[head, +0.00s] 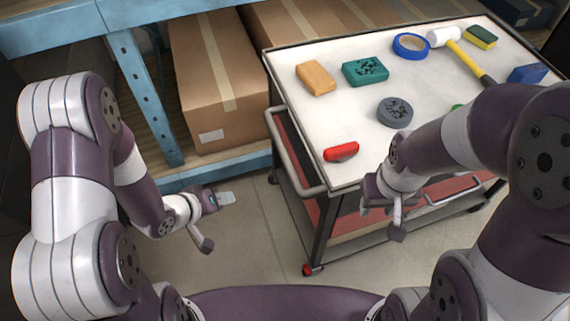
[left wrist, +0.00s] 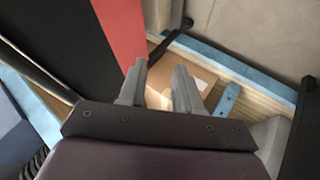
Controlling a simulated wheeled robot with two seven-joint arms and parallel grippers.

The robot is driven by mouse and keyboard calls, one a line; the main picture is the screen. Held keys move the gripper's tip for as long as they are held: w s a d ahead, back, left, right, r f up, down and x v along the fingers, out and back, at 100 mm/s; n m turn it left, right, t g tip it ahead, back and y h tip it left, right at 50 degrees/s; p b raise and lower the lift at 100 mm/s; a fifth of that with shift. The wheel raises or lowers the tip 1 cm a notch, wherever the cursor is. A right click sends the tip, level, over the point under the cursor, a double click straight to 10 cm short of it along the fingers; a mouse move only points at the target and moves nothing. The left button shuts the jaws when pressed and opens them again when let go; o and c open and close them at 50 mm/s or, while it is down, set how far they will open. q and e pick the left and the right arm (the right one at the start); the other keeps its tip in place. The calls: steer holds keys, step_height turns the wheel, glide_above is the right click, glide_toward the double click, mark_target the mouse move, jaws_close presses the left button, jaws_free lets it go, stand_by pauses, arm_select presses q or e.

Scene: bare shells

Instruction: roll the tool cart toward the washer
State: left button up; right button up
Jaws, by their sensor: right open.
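The tool cart (head: 446,134) has a white top, dark frame, red panels and a grey handle rail (head: 284,157) on its left end. My left gripper (head: 216,221) is open and empty, left of the cart and apart from its handle. In the left wrist view its two fingers (left wrist: 158,80) stand apart with nothing between them. My right gripper (head: 383,217) is open in front of the cart's near side; whether it touches the cart I cannot tell. My right forearm hides part of the cart's near right side. No washer is recognisable in view.
A blue-framed shelf (head: 142,95) with cardboard boxes (head: 215,85) stands behind and left of the cart. The cart top carries a red object (head: 341,152), a hammer (head: 462,52), blue tape (head: 411,46), sponges and other items. Bare floor (head: 255,250) lies left of the cart.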

arm_select(q)
steer(key=w+d+r+n+t+h+p, duration=0.1)
steer(key=d+r+n+t+h, duration=0.1)
steer(key=d+r+h, duration=0.15)
steer(key=n+t+h, duration=0.2)
steer(key=h, duration=0.1)
glide_toward(284, 150)
steer(key=b+x, duration=0.1)
steer(key=x, duration=0.2)
steer(key=b+x, duration=0.1)
steer(key=x, duration=0.3)
steer(key=f+b+x, duration=0.1)
steer(key=x, duration=0.2)
steer(key=shift+w+f, duration=0.2)
steer(key=shift+w, duration=0.25)
steer(key=shift+w+d, duration=0.45)
steer(key=shift+w, duration=0.05)
steer(key=shift+n, duration=0.3)
jaws_close()
